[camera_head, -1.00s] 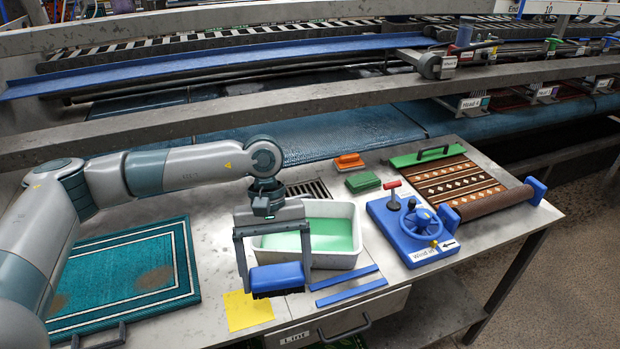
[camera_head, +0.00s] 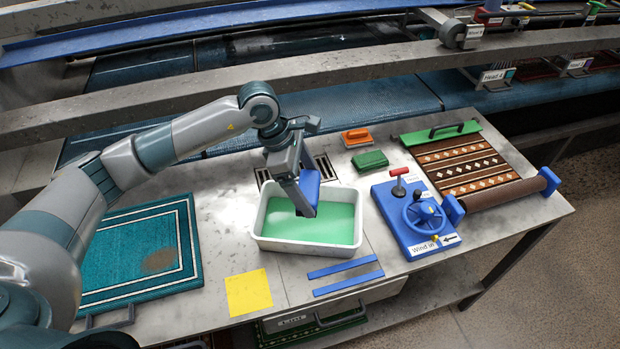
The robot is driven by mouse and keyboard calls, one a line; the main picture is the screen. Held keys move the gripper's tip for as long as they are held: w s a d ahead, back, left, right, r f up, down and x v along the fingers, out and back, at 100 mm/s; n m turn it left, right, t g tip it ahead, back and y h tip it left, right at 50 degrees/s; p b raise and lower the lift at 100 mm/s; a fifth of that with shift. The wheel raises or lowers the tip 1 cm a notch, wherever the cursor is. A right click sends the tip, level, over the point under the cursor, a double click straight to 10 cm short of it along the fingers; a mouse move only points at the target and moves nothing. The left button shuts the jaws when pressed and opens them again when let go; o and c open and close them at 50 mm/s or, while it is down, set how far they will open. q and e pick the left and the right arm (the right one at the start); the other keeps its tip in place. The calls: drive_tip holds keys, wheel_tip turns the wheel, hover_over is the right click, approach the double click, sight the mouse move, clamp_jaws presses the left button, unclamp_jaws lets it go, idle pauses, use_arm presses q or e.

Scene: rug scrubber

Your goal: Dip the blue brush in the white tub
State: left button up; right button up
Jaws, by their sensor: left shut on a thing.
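The blue brush (camera_head: 309,187) is held by my left gripper (camera_head: 304,190) above the left-back part of the white tub (camera_head: 262,239). The gripper is shut on it, and the brush is turned so that it appears narrow. Its lower end overlaps the green liquid (camera_head: 325,226) in the picture; I cannot tell whether it touches the liquid. The tub stands on the grey table and holds the green liquid. My right gripper is not in view.
A teal rug (camera_head: 135,255) with brown stains lies at left. A yellow cloth (camera_head: 248,293) and two blue strips (camera_head: 345,275) lie in front of the tub. A blue crank unit (camera_head: 397,222), a brown patterned rug (camera_head: 462,168), and green (camera_head: 370,160) and orange (camera_head: 356,137) brushes are at right.

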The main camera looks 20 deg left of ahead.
use_arm(q)
drive_tip(key=shift+f, duration=0.1)
drive_tip(key=shift+f+b, duration=2.15)
drive_tip(key=shift+f, duration=3.45)
drive_tip(key=shift+r+p, duration=0.9)
drive_tip(key=shift+r, duration=1.2)
drive_tip(key=shift+r+p, duration=1.3)
drive_tip(key=shift+r, duration=2.4)
drive_tip(key=shift+s+f, duration=0.1)
